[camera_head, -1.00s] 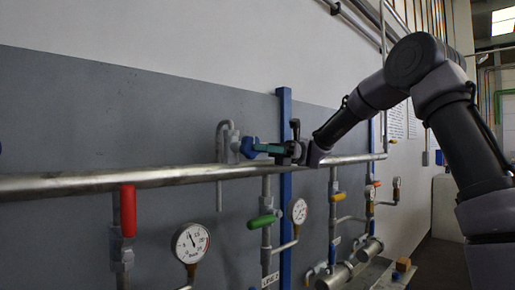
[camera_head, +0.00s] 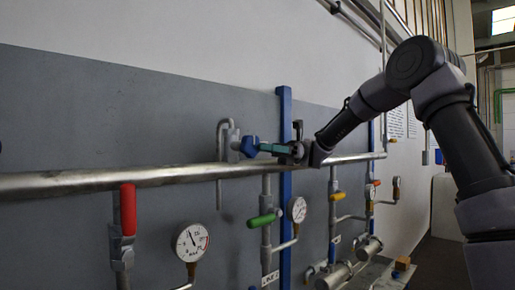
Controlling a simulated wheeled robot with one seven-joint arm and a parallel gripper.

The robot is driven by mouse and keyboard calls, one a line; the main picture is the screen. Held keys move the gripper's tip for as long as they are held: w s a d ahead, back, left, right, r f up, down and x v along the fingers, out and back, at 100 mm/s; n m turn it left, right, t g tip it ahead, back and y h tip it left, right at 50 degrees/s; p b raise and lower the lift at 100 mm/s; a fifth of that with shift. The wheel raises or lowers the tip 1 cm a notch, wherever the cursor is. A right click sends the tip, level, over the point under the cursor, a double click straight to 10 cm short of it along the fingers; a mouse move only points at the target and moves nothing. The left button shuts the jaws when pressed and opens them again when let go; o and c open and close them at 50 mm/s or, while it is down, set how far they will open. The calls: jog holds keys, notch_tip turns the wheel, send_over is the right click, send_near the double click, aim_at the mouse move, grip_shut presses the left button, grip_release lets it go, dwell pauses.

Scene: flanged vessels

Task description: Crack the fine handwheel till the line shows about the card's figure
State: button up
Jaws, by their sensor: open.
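A blue knob-like fitting (camera_head: 248,146) sits on a grey valve body above the long horizontal pipe, with a teal bar (camera_head: 276,149) running right from it. I cannot tell which part is the fine handwheel. My gripper (camera_head: 294,149) is open at the bar's right end, by the blue post; its fingers are small and dark, and contact is unclear. The nearest dial gauge (camera_head: 191,243) hangs below the pipe at lower left, its needle pointing up and slightly left; its figures are too small to read surely. I cannot pick out the card.
The long pipe (camera_head: 100,182) crosses the wall. A red lever (camera_head: 128,210), a green lever (camera_head: 262,220) and a yellow lever (camera_head: 337,197) sit on branches below it. Another gauge (camera_head: 298,210) stands by the blue post (camera_head: 285,115). Paper sheets (camera_head: 397,121) hang farther back.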

jog(key=r+v, duration=0.1)
jog(key=v, duration=0.8)
jog(key=shift+w+d+f, duration=0.15)
jog(key=shift+f, duration=0.35)
jog(key=s+d+f+n+t+h, duration=0.1)
jog(key=s+d+f+t+h, duration=0.15)
jog(key=s+t, duration=0.2)
jog(key=s+d+f+n+t+h, duration=0.1)
jog(key=s+d+f+t+h, duration=0.1)
jog(key=s+f+t+h, duration=0.3)
jog(key=s+d+n+t+h, duration=0.1)
jog(key=s+d+t, duration=0.3)
jog(key=d, duration=0.5)
jog(key=s+d+n+t+h, duration=0.1)
jog(key=s+d+t, duration=0.3)
jog(key=d+t, duration=0.4)
jog(key=shift+d+f+h, duration=0.35)
jog(key=shift+d+h, duration=0.3)
jog(key=shift+d, duration=0.45)
